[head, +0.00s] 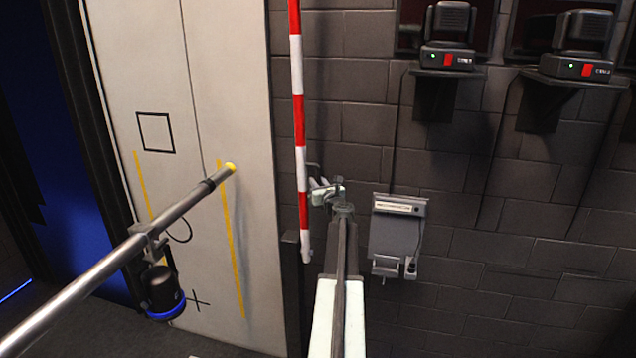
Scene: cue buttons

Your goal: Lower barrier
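A red-and-white striped barrier pole (299,125) stands upright, near the middle of the head view. Its top runs out of the picture and its lower end sits by a dark post (290,290). My gripper (322,190) is at the right side of the pole, at its lower part. It is small and seen from behind, so I cannot tell whether it touches the pole or whether its fingers are open or shut. My arm reaches up to it from the bottom middle.
A metal pole with a yellow tip (130,245) crosses the left side, carrying a black device (160,292). A grey wall box (397,238) is right of my gripper. Two black units (448,38) (580,48) sit on wall shelves. A pale panel (205,90) stands behind.

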